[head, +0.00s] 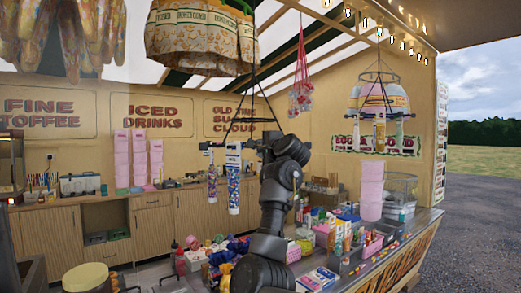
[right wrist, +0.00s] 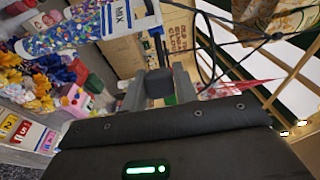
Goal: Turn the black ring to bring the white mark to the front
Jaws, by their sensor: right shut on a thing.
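The black ring (head: 251,121) hangs on thin black wires in the middle of the head view, seen nearly edge-on. Two bags of colourful sweets (head: 233,185) hang from its left side, and a bag with a white MIX label (right wrist: 85,30) shows in the right wrist view. My right gripper (head: 266,146) is at the ring, partly hidden by my own wrist. In the right wrist view its fingers (right wrist: 160,88) are shut on a dark block (right wrist: 158,82), apparently part of the ring. I cannot make out the white mark. My left gripper is not in view.
A counter (head: 395,240) crowded with boxes and sweets runs along the right. A second hanging rack (head: 378,80) and a pink net (head: 301,75) hang to the right. A large patterned hanging shade (head: 200,40) is above left. Wooden cupboards (head: 165,230) line the back.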

